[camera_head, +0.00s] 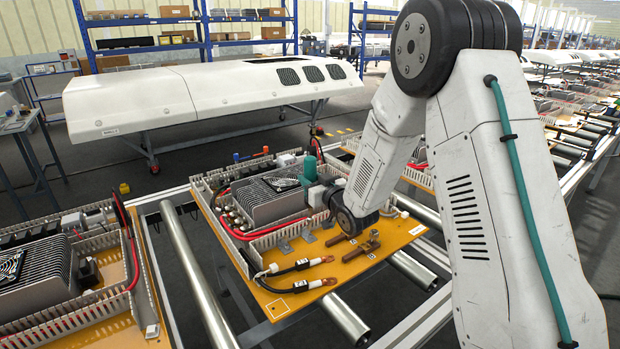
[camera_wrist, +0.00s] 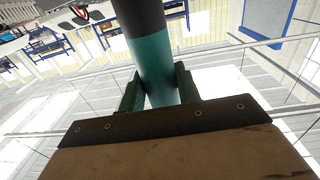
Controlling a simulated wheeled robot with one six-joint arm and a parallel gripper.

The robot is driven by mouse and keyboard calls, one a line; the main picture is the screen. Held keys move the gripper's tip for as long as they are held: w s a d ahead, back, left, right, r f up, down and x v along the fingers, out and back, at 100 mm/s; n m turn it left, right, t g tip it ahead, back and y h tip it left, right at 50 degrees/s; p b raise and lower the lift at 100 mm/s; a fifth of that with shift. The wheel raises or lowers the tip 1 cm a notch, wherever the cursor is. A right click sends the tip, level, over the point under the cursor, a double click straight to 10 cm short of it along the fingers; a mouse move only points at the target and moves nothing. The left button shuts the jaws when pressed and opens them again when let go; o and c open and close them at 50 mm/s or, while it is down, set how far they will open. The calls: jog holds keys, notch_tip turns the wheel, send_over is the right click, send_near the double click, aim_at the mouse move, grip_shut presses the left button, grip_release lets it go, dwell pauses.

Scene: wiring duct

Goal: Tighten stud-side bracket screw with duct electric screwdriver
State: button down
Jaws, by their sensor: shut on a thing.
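My gripper (camera_wrist: 160,92) is shut on the electric screwdriver (camera_wrist: 152,55), a teal and black cylinder between two green fingers in the wrist view. Small grey brackets (camera_head: 283,246) sit along the foot of the slotted wiring duct (camera_head: 262,246) on the orange board (camera_head: 285,303). Copper-brown terminal pieces (camera_head: 372,241) lie right of them. The stud-side screw cannot be picked out.
Black cables with copper lugs (camera_head: 328,283) lie on the board's front. A similar board (camera_head: 75,320) is at left. Metal rollers (camera_head: 345,318) run below. A white cover (camera_head: 200,95) stands behind.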

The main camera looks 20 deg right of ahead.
jog(key=shift+f, duration=3.4)
dwell(1.4)
jog(key=shift+r, duration=3.1)
jog(key=shift+s, duration=0.1)
